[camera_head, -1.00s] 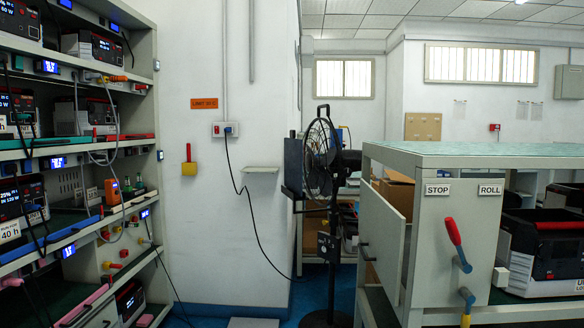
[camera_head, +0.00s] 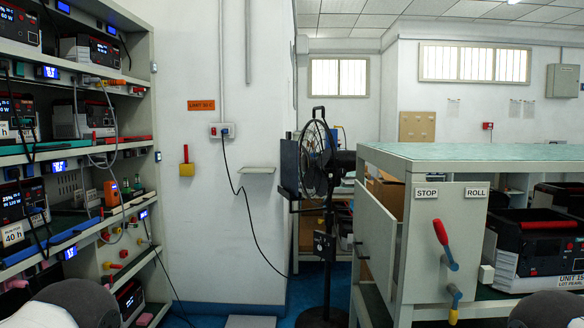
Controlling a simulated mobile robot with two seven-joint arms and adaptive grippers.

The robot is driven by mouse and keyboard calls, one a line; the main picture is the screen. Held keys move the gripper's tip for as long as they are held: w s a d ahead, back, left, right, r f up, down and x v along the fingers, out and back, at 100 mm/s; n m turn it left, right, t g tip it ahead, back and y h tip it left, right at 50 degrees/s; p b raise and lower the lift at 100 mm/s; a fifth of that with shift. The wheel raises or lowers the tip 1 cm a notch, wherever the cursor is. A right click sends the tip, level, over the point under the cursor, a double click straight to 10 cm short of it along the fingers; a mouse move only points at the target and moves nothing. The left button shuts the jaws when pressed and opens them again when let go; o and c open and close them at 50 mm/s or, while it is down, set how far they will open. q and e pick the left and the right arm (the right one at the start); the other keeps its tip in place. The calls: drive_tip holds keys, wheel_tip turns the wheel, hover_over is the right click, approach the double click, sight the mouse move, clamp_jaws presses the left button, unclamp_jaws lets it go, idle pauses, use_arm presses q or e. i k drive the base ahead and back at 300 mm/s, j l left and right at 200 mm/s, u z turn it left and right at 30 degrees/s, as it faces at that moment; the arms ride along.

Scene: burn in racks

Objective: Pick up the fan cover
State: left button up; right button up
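A black pedestal fan (camera_head: 316,160) stands upright on the floor at the middle, between the wall corner and the grey cart. A dark flat panel (camera_head: 289,166) stands upright at the fan's left side, above a small shelf. I cannot tell whether this panel or the fan's round front guard is the fan cover. Neither of my grippers is in view. Only rounded grey parts of my arms show at the bottom left and bottom right, far from the fan.
A grey cart (camera_head: 430,235) with a green top, marked STOP and ROLL, stands at right, with a red-handled lever (camera_head: 445,243). A rack (camera_head: 140,60) of powered units and cables fills the left. A cable (camera_head: 250,215) hangs from the wall socket. Blue floor shows between.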

sight(290, 148)
drive_tip(key=i+j+z, duration=0.5)
drive_tip(key=i+j, duration=0.65)
drive_tip(key=i+j+z, duration=0.5)
drive_tip(key=i+j, duration=0.8)
